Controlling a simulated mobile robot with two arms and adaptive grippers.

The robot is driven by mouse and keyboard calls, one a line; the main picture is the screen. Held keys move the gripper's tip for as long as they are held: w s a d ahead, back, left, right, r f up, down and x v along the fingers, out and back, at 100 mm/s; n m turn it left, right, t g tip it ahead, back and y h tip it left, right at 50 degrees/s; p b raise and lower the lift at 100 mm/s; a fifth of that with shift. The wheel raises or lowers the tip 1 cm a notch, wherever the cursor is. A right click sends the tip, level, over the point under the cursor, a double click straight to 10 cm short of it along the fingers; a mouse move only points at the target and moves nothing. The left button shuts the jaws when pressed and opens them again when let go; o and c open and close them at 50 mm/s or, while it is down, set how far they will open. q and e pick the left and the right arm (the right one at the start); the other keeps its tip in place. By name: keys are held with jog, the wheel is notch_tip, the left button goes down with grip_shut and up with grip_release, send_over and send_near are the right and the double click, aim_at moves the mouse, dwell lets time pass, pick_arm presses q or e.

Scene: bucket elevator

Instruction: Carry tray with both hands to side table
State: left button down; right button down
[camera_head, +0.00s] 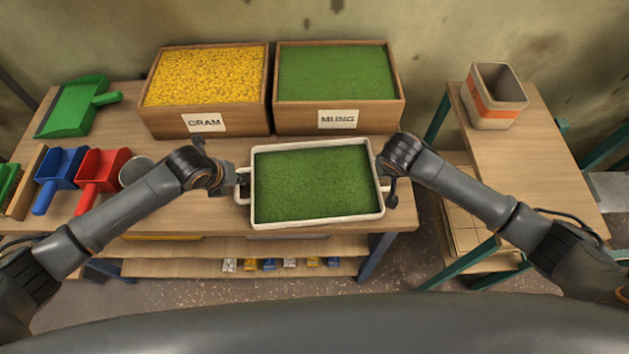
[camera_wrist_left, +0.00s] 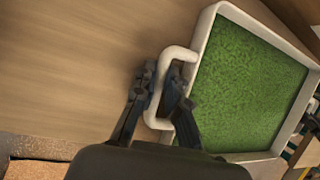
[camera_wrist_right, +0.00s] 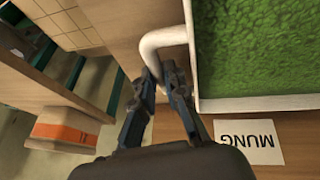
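The white tray (camera_head: 251,205), filled with green mung, is level at the front of the workbench, below the mung crate. I cannot tell whether it touches the bench top. My left gripper (camera_head: 240,182) has its fingers on both sides of the tray's left handle (camera_wrist_left: 168,56), closed on it. My right gripper (camera_head: 388,186) has its fingers around the right handle (camera_wrist_right: 160,38), also closed on it. The side table (camera_head: 535,150) with green legs stands at the right, apart from the workbench.
A white and orange container (camera_head: 496,100) stands at the side table's back. The GRAM crate (camera_head: 206,122) and MUNG crate (camera_head: 338,117) are behind the tray. The side table's front is clear.

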pick_arm(q)
jog(key=shift+w+r, duration=0.1)
pick_arm(e)
jog(key=shift+r, duration=0.1)
